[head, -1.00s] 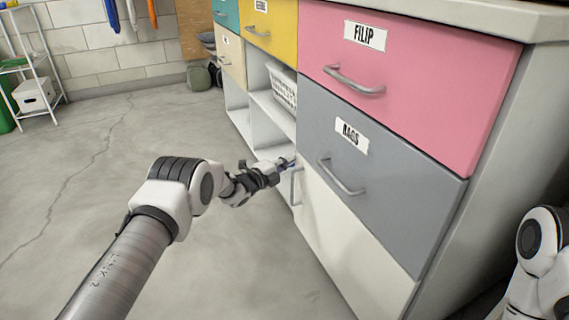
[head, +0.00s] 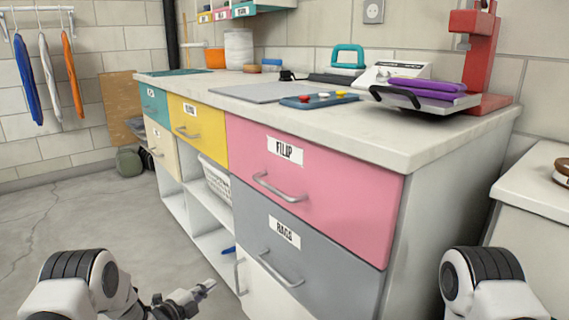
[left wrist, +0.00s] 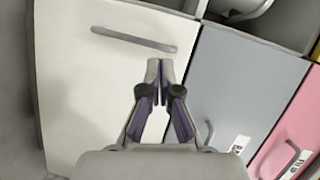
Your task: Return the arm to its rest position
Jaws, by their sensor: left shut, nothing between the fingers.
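My left gripper (head: 204,289) is low in the head view, shut and empty. It is in front of the cabinet, left of the handle (head: 240,276) on the white bottom door, with a gap visible between them. In the left wrist view the two fingertips (left wrist: 160,68) are together, with the white door (left wrist: 90,90) and its bar handle (left wrist: 135,40) behind them. My left arm is folded at the lower left. A link of my right arm shows at the lower right; the right gripper is out of view.
The cabinet has a pink drawer (head: 330,205), a grey drawer (head: 330,262) and a yellow drawer (head: 198,130). A white basket (head: 215,180) and a small blue thing (head: 229,250) sit in its open shelves. The floor (head: 60,220) at left is clear.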

